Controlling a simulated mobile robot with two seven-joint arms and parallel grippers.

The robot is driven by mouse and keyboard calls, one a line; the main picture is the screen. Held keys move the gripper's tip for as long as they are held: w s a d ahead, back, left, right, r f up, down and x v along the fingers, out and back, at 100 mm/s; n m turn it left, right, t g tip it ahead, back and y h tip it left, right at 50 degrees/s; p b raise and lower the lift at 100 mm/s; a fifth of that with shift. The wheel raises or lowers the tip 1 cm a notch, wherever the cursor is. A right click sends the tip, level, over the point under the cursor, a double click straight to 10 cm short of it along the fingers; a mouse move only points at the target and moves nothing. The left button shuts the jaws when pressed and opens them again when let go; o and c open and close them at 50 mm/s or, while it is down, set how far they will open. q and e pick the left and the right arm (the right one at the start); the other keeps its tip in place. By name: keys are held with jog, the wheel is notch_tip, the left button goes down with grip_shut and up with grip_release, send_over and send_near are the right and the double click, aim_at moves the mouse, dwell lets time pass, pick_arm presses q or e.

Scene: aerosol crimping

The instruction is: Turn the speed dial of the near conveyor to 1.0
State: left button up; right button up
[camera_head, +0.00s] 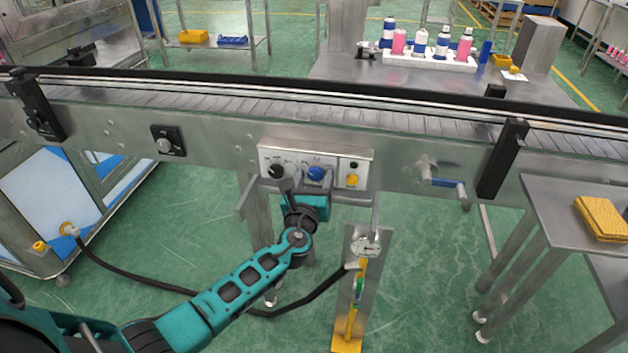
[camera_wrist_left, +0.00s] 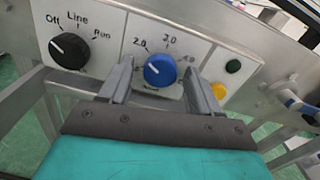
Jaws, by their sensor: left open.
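The blue speed dial (camera_head: 316,173) sits in the middle of the control panel on the near conveyor's front. In the left wrist view the dial (camera_wrist_left: 160,70) has printed numbers around it, with 2.0, 3.0 and 4.0 legible; the 1.0 label is not readable. A small light mark shows on the dial's face, but I cannot tell its exact setting. My left gripper (camera_head: 307,187) is just below the panel. In the wrist view its open fingers (camera_wrist_left: 157,80) stand left and right of the dial, with gaps visible. My right gripper is not in view.
A blue-handled crank (camera_head: 445,182) is farther right. A post (camera_head: 352,290) with a yellow base stands below the panel. A side table (camera_head: 560,220) is at right.

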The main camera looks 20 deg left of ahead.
pick_arm(q)
jog(key=shift+w, duration=0.1)
jog(key=shift+c, duration=0.4)
jog(key=c, duration=1)
jog(key=shift+o, duration=0.2)
jog(key=shift+f, duration=0.1)
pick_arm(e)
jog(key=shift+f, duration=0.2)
